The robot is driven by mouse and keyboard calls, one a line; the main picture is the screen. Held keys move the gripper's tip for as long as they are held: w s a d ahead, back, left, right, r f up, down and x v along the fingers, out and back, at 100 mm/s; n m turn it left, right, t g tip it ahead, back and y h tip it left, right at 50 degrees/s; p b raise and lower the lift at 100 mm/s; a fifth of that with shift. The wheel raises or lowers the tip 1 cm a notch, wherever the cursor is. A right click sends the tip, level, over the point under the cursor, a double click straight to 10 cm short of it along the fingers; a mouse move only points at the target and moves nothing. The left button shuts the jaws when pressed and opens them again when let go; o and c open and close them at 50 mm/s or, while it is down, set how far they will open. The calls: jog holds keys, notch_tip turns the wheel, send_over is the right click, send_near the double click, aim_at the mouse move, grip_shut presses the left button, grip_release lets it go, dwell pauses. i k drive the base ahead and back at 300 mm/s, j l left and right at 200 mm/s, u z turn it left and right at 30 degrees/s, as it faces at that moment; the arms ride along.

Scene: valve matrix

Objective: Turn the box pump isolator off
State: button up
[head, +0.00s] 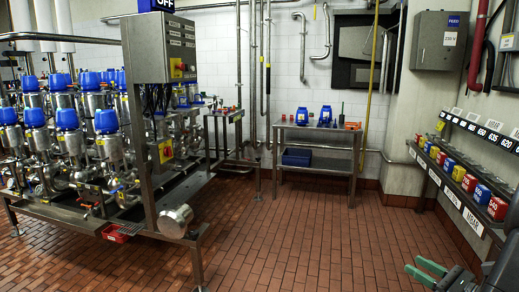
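A grey steel control box (160,48) stands on a post at the left, with a red-and-yellow rotary switch (177,68) on its face. A second yellow-and-red switch (165,151) sits lower on the same post. Labels on the box are too small to read, so I cannot tell which switch is the pump isolator. The switch positions are also too small to tell. My gripper (424,271), with green fingers, is at the lower right, far from both switches. Its fingers look apart with nothing between them.
A valve rack (60,212) with several blue-topped valves fills the left. A steel cylinder (174,221) juts from its front. A steel table (318,131) stands at the back. Shelves with coloured blocks (460,174) line the right wall below a grey wall box (438,42). The tiled floor (300,240) between is clear.

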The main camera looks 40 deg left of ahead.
aim_at(168, 150)
jog(key=i+j+u, duration=0.45)
jog(key=j, duration=0.35)
jog(key=i+j+u, duration=0.45)
jog(key=j, duration=0.3)
jog(key=i+j+u, duration=0.45)
jog(key=i+j, duration=0.35)
jog(key=i, duration=0.2)
jog(key=i+j, duration=0.35)
jog(key=i, duration=0.2)
